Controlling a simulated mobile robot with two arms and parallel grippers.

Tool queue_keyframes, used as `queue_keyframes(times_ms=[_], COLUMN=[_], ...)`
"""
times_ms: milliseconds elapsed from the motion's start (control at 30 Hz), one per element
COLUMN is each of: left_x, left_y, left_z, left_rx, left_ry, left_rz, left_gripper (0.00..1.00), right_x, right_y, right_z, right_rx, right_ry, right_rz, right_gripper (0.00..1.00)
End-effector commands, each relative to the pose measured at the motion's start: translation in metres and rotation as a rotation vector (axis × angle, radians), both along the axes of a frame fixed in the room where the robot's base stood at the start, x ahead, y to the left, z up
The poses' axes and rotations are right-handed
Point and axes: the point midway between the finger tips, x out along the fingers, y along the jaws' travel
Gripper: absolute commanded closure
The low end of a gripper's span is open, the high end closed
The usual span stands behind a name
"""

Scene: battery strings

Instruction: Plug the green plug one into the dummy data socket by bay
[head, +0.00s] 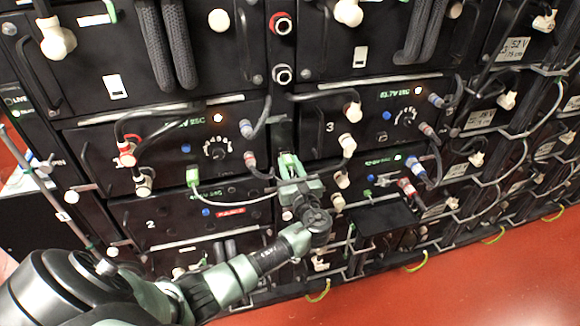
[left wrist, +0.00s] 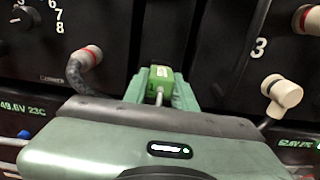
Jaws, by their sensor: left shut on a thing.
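My left gripper (head: 290,160) reaches up to the gap between two battery columns. It is shut on a green plug, which shows between the fingers in the left wrist view (left wrist: 160,78) with a grey cable running back from it. A thin pale cable (head: 235,200) runs from near the gripper to another green plug (head: 192,177), seated in the front of the bay marked 2. I cannot make out the dummy data socket; the gripper may hide it. My right gripper is not in view.
Bay 3 (head: 330,127) is right of the gripper, with white plugs (head: 347,143) and grey cables. A red-banded grey plug (head: 249,158) with its cable is close on the left. Another green plug (head: 367,194) is at lower right. Red floor (head: 450,290) is clear in front.

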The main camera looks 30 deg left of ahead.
Motion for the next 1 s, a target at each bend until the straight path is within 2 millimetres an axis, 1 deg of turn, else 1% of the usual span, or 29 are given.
queue_keyframes(times_ms=[533,567,600,633,900,1000], left_x=[0.0093,0.009,0.0089,0.0088,0.0086,0.0063], left_y=[0.011,0.0106,0.0106,0.0105,0.0102,0.0072], left_z=[0.0004,0.0004,0.0004,0.0004,-0.0001,-0.001], left_rx=[-0.001,-0.001,-0.001,-0.001,-0.001,-0.001], left_ry=[-0.001,-0.001,-0.001,-0.001,-0.001,0.0], left_rz=[0.001,0.0,0.0,0.0,0.0,0.0], left_gripper=[1.0,0.65,0.54,0.48,0.48,0.48], right_x=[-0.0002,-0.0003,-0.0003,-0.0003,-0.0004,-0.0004], right_y=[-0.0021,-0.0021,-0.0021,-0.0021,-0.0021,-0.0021], right_z=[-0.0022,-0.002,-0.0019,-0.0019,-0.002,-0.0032], right_rx=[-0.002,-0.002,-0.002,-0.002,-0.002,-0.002], right_ry=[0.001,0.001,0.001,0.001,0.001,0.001], right_rz=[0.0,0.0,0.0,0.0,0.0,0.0], right_gripper=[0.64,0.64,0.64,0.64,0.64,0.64])
